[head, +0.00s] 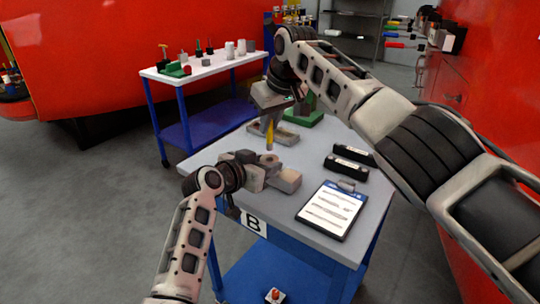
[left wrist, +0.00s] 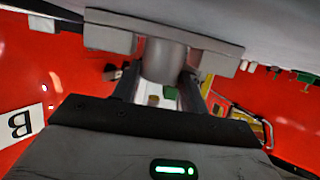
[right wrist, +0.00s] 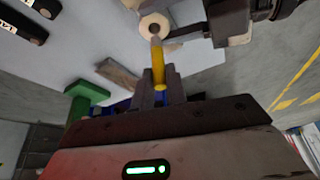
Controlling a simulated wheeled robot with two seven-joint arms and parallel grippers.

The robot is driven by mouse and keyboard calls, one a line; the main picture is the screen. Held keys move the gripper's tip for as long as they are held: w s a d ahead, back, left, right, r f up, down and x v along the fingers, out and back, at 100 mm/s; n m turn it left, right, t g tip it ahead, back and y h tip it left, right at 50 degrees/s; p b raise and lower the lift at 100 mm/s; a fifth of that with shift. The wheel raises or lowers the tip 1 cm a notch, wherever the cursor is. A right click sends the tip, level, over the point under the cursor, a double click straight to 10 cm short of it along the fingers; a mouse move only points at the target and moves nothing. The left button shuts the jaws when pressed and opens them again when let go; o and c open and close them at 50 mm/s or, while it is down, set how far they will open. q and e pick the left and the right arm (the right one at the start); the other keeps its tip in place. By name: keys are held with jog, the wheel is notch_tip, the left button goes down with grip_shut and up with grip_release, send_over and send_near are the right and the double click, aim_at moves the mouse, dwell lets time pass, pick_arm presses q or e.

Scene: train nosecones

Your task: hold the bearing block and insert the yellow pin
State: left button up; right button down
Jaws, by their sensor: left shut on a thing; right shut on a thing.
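The grey bearing block (head: 287,181) is held above the front of table B by my left gripper (head: 262,170). The left wrist view shows the fingers shut on the round boss of the block (left wrist: 165,58), with its wide plate beyond. My right gripper (head: 271,116) points down from above, shut on the yellow pin (head: 270,132). In the right wrist view the yellow pin (right wrist: 158,68) has a grey end that meets the bore of the bearing block (right wrist: 146,22) in the picture. I cannot tell whether the tip is inside the bore or just above it.
On the table (head: 222,150) stand a grey tray (head: 286,137), two black cases (head: 350,166) and a clipboard (head: 331,210). A green piece (head: 306,119) is at the back. A white-topped cart (head: 205,66) with tools stands behind to the left.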

aim_at(272, 141)
jog(key=shift+f, duration=3.2)
jog(key=shift+f, duration=0.2)
jog(key=c, duration=1.4)
grip_release()
jog(key=shift+r, duration=0.1)
jog(key=shift+d+r, duration=0.1)
jog(key=shift+r, duration=0.35)
jog(key=v, duration=1.1)
jog(key=shift+s, duration=0.15)
jog(key=shift+r, duration=0.1)
